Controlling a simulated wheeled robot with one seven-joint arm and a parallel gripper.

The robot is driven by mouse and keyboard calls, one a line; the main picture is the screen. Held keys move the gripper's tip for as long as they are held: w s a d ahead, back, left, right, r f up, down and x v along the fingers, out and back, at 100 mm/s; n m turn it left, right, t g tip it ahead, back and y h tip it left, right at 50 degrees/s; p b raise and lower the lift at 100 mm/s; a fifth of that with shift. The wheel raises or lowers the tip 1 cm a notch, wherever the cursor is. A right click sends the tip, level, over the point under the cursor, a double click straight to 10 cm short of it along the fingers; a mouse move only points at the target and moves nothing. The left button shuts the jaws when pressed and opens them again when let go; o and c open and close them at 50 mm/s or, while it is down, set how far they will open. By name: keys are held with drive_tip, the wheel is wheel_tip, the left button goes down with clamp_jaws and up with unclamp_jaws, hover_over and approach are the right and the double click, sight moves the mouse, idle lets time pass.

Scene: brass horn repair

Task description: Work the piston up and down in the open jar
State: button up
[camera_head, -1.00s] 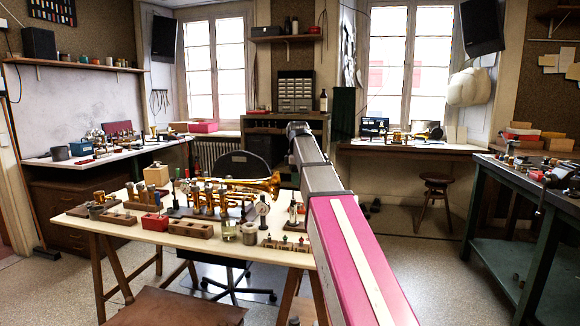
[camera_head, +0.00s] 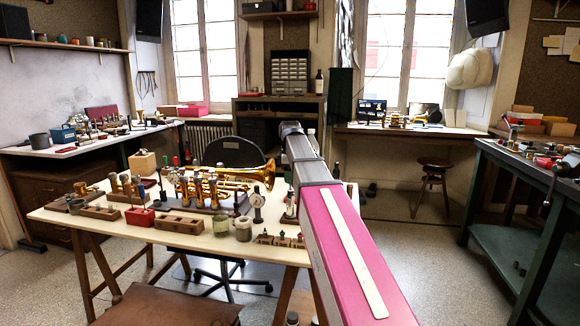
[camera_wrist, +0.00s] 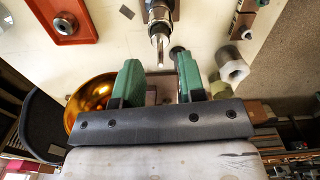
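A small glass jar (camera_head: 222,226) with pale contents stands at the table's front edge, beside a grey cup (camera_head: 243,229). I cannot tell whether the jar has a lid. Several brass and silver pistons (camera_head: 128,187) stand in a wooden rack at the left of the table; I cannot tell which is the task's piston. My gripper (camera_wrist: 160,84) is open in the wrist view, its green fingers apart with nothing held between them. In the head view my gripper is hidden behind my arm. I cannot identify the jar in the wrist view.
A brass trumpet (camera_head: 238,177) lies across the table (camera_head: 205,243); its golden bell shows left of my fingers in the wrist view (camera_wrist: 88,92). A dial gauge (camera_head: 257,204) and wooden blocks (camera_head: 182,224) crowd the table. A brown leather-like seat (camera_head: 165,306) is in front.

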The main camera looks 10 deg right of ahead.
sight(290, 190)
drive_tip(key=shift+f, duration=1.9)
clamp_jaws()
drive_tip(key=shift+r, duration=5.05)
drive_tip(key=shift+a, duration=0.1)
